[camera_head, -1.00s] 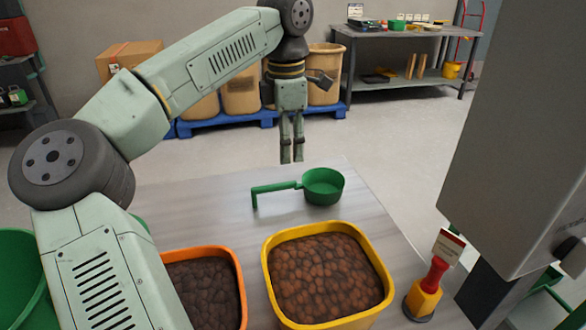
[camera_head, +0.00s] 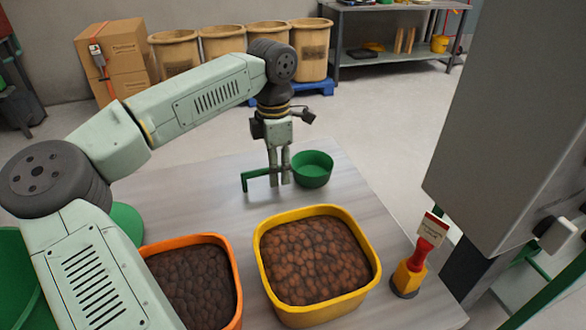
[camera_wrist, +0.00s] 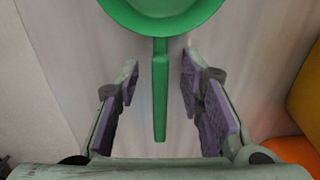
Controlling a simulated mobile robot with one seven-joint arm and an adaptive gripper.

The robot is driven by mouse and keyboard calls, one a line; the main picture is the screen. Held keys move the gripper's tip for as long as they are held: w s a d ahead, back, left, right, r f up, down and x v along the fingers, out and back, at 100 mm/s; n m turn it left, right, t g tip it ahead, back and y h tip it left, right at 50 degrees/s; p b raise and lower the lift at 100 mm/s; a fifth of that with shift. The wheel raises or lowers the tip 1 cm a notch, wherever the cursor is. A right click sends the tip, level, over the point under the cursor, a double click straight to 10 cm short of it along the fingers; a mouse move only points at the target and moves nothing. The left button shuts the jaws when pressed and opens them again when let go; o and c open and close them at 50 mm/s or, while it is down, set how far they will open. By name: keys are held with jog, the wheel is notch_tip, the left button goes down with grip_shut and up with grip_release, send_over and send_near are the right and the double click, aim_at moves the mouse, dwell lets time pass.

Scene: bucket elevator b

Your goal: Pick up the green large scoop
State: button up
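The green large scoop (camera_head: 313,170) lies on the grey table, its round cup to the right and its handle reaching left with a bent-down end. My gripper (camera_head: 280,183) points down at the scoop's handle, close to the cup. In the wrist view the scoop's cup (camera_wrist: 162,14) is at the top and its handle runs down between the two fingers. My gripper (camera_wrist: 160,105) is open there, with a gap on both sides of the handle. The fingers do not appear to touch it.
A yellow bin (camera_head: 376,272) and an orange bin (camera_head: 233,262) of brown lumps stand on the table (camera_head: 365,210) in front. A red-and-yellow tool (camera_head: 415,265) stands at right beside a grey cabinet (camera_head: 505,120). Clear tabletop surrounds the scoop.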

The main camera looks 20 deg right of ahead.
jog(key=shift+f, duration=0.15)
grip_shut()
dwell(0.4)
